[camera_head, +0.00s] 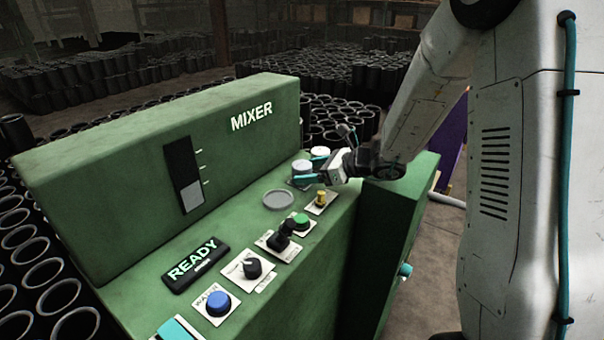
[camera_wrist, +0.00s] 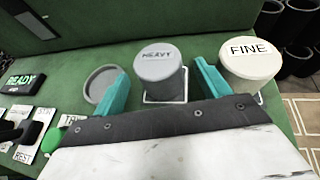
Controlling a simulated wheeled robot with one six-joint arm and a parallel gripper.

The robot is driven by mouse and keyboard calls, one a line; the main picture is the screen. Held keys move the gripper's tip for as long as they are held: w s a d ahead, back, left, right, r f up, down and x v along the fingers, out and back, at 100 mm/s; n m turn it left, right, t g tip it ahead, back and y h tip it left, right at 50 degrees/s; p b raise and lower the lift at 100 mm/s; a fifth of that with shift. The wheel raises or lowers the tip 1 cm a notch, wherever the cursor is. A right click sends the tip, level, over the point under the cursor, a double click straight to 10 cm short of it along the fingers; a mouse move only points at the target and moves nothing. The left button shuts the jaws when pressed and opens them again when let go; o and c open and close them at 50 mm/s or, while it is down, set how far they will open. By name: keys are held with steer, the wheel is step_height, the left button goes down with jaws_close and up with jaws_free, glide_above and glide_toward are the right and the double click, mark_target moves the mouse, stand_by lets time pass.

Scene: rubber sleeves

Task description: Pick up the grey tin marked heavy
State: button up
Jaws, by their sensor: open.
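The grey tin marked HEAVY (camera_wrist: 158,68) stands upright in the wrist view, on a white-outlined square on the green mixer top. My gripper (camera_wrist: 160,85) is open, with one teal finger on each side of the tin. Neither finger clearly touches it. The right finger is between the grey tin and a white tin marked FINE (camera_wrist: 248,62). In the head view my gripper (camera_head: 311,179) is at the far end of the mixer top, and it partly hides the grey tin (camera_head: 301,169) there.
The green mixer (camera_head: 150,130) has a tall back panel behind the tins. A round grey disc or recess (camera_head: 278,200) is left of the grey tin. Controls line the front edge, including a blue button (camera_head: 218,303), a black knob (camera_head: 253,268) and a READY display (camera_head: 196,264).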

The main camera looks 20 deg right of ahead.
steer(key=shift+x, duration=1.4)
steer(key=c, duration=1.2)
steer(key=shift+r, duration=0.1)
